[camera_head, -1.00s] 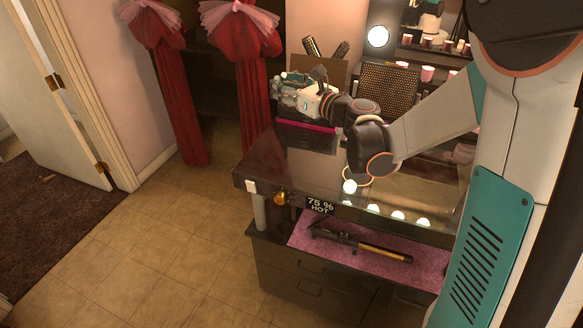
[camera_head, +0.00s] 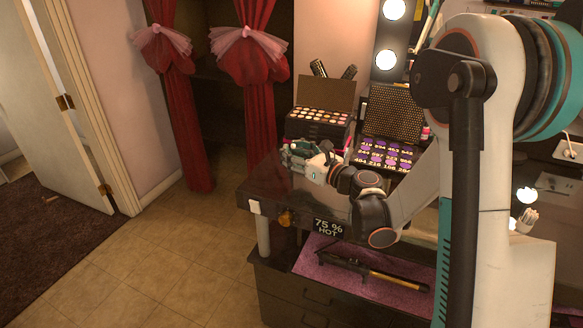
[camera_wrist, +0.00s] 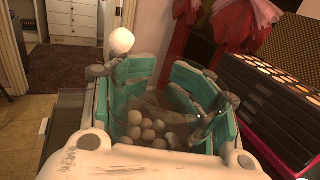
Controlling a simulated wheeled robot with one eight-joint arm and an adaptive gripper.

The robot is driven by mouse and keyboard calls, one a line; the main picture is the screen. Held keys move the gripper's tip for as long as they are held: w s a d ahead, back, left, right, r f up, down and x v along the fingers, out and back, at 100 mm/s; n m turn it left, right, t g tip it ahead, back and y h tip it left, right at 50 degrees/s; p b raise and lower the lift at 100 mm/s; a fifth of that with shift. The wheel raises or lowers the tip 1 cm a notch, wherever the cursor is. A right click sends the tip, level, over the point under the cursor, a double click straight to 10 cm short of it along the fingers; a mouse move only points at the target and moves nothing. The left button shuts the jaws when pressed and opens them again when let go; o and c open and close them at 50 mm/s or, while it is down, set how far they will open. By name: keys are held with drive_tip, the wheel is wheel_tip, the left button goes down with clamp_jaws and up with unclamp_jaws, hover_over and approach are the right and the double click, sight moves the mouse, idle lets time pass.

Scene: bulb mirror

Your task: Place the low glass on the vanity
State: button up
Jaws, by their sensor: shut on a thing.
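The low glass (camera_wrist: 176,106) is clear and holds several pale round balls (camera_wrist: 150,130). In the wrist view it sits between the teal fingers of my gripper (camera_wrist: 165,88), which is shut on it. In the head view my gripper (camera_head: 298,154) is over the left part of the dark vanity (camera_head: 262,182), in front of the makeup case. The glass is too small and covered there to make out. I cannot tell whether its base touches the vanity top.
An open makeup case (camera_head: 318,120) and a purple palette (camera_head: 385,156) stand behind my gripper. A "75 % HOT" sign (camera_head: 328,228) is at the front edge. A curling iron (camera_head: 365,272) lies on a pink mat below. A white ball (camera_wrist: 122,40) shows beyond my fingers.

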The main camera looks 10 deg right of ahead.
drive_tip(key=shift+f+b, duration=0.8)
drive_tip(key=shift+f, duration=1.25)
drive_tip(key=shift+f, duration=0.1)
drive_tip(key=o, duration=1.4)
